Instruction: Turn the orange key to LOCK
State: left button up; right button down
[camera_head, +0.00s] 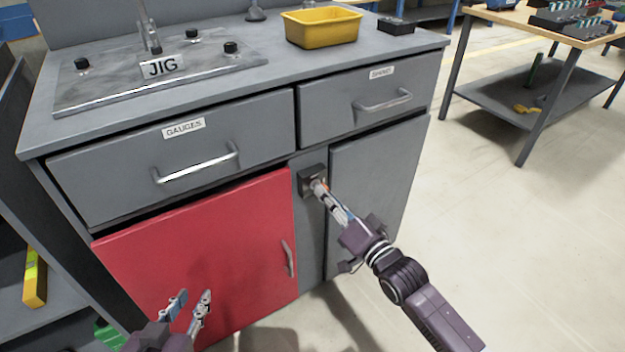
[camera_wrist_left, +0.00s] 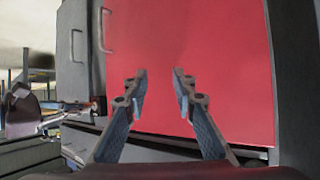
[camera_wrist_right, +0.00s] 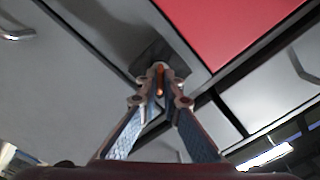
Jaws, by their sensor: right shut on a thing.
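The orange key (camera_wrist_right: 159,80) sits in a dark lock block (camera_head: 309,180) on the grey post between the two cabinet doors. My right gripper (camera_head: 322,188) is at the lock, its fingers closed on the key. In the right wrist view my right gripper (camera_wrist_right: 161,88) has a fingertip on each side of the key, with the block right behind it. In the head view the fingers hide most of the key. I see no readable lock marking. My left gripper (camera_head: 190,299) is open and empty in front of the red door (camera_head: 210,255); its two fingers stand apart in the left wrist view (camera_wrist_left: 160,75).
Above are the GAUGES drawer (camera_head: 120,172) and a second labelled drawer (camera_head: 335,110), both with handles. The bench top carries a JIG plate (camera_head: 110,88) and a yellow bin (camera_head: 322,28). Floor to the right is clear up to another table (camera_head: 490,18).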

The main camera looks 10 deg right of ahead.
pick_arm(q)
jog(key=s+a+f+g+y+p, duration=0.1)
jog(key=s+a+f+g, duration=0.1)
jog(key=s+f, duration=0.3)
jog(key=shift+s+g, duration=0.15)
jog(key=shift+g, duration=0.65)
pick_arm(e)
jog(key=shift+n, duration=1.5)
pick_arm(q)
jog(key=s+a+f+g+y+p, duration=0.1)
jog(key=s+a+f+g+p, duration=0.1)
jog(key=s, duration=0.7)
jog(key=shift+a+f+g, duration=0.45)
jog(key=shift+f+g, duration=0.45)
jog(key=shift+g, duration=0.3)
pick_arm(e)
jog(key=shift+n, duration=2.5)
pick_arm(q)
jog(key=shift+s, duration=0.1)
